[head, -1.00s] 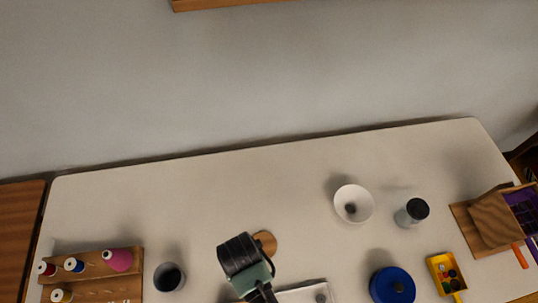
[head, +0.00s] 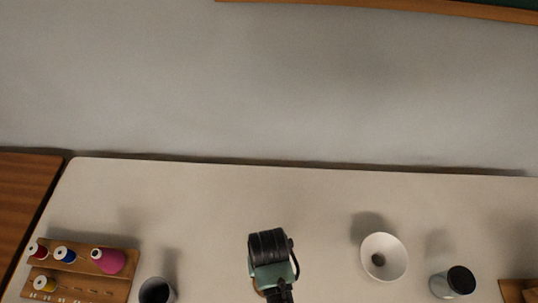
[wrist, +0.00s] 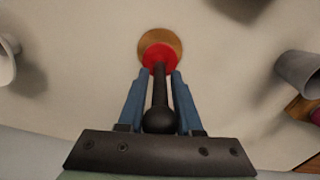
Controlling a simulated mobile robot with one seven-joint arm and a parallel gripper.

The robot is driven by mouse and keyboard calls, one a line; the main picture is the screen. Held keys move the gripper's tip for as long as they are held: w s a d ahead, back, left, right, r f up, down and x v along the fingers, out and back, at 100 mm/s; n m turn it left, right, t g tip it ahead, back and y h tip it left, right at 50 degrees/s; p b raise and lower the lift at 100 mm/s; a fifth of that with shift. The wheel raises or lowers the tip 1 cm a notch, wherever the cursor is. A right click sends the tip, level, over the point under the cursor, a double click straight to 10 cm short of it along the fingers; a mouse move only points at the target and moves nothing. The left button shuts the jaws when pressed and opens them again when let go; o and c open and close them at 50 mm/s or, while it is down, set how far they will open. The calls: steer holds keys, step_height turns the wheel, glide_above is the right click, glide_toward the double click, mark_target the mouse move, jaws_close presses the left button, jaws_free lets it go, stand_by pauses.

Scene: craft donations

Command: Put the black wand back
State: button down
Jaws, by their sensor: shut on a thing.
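The black wand (wrist: 159,95) is held between the two blue fingers of my gripper (wrist: 160,73) in the wrist view. Its rounded black end is toward the palm. A red disc (wrist: 158,51) shows just beyond the fingertips, with a round wooden piece (wrist: 160,38) behind it. I cannot tell whether the red disc is part of the wand, or whether it touches the wood. In the head view my wrist covers the fingers and the wand.
A white bowl (head: 384,258) and a dark-topped jar (head: 453,282) stand right of my arm. A grey cup (head: 157,291) and a wooden rack (head: 91,265) with several thread spools are to the left. The table behind my gripper is clear.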

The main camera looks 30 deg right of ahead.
steer(key=shift+f, duration=1.65)
steer(key=shift+f, duration=0.1)
steer(key=c, duration=0.6)
jaws_free()
step_height(320, 180, up, 12)
steer(key=shift+r, duration=0.1)
steer(key=shift+w, duration=0.1)
